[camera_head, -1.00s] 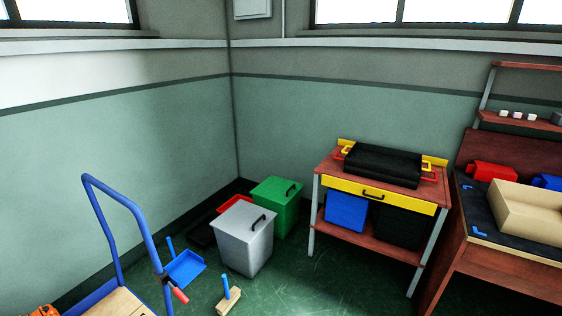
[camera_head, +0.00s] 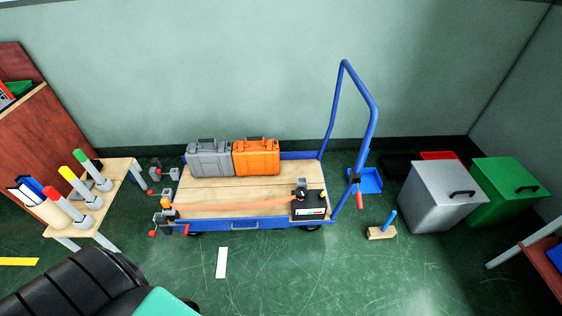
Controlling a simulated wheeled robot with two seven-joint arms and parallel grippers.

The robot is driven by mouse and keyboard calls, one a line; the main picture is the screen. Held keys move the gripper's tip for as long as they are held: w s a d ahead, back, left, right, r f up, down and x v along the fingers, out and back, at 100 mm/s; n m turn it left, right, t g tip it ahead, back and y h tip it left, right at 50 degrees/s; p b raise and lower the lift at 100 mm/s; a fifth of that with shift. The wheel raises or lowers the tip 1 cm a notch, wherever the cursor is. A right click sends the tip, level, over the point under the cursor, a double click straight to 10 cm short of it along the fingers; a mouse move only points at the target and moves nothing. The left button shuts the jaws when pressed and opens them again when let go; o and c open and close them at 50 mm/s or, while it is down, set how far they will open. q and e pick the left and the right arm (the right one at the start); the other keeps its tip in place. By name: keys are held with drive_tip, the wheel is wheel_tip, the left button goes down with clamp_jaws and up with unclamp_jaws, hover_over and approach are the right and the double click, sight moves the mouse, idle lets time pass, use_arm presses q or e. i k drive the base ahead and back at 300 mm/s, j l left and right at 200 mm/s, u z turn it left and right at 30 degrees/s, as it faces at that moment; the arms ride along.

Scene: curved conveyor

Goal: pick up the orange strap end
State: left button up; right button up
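An orange strap (camera_head: 235,206) lies along the front part of a flat wooden cart (camera_head: 220,190) with a blue frame. Its left end (camera_head: 171,212) is by a grey clamp-like fitting at the cart's front left corner. Its right end reaches a black box (camera_head: 309,205) with a dark knob-like part on top. Which piece counts as the strap end is too small to tell for sure. Neither of my grippers is in view.
A grey case (camera_head: 209,158) and an orange case (camera_head: 256,157) stand at the cart's back. A blue handle (camera_head: 372,125) rises at its right end. A small table (camera_head: 95,203) with coloured-top cylinders stands left. Grey (camera_head: 438,195) and green bins (camera_head: 507,190) stand right.

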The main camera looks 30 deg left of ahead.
sight(165, 203)
drive_tip(key=k+u, duration=0.2)
drive_tip(key=u, duration=1.8)
drive_tip(key=i+j+z, duration=0.1)
drive_tip(key=z, duration=1.2)
drive_tip(key=j+z, duration=0.3)
drive_tip(key=j, duration=0.2)
drive_tip(key=j+z, duration=0.35)
drive_tip(key=j, duration=0.15)
drive_tip(key=j+z, duration=0.3)
drive_tip(key=j, duration=0.15)
drive_tip(key=k+j+z, duration=0.1)
drive_tip(key=j+z, duration=0.2)
drive_tip(key=j, duration=0.2)
drive_tip(key=k+j+z, duration=0.15)
drive_tip(key=j+z, duration=0.2)
drive_tip(key=k+j, duration=0.1)
drive_tip(key=j, duration=0.4)
drive_tip(key=k+j, duration=0.1)
drive_tip(key=j, duration=0.9)
drive_tip(key=k+j, duration=0.15)
drive_tip(key=j, duration=0.35)
drive_tip(key=z, duration=0.05)
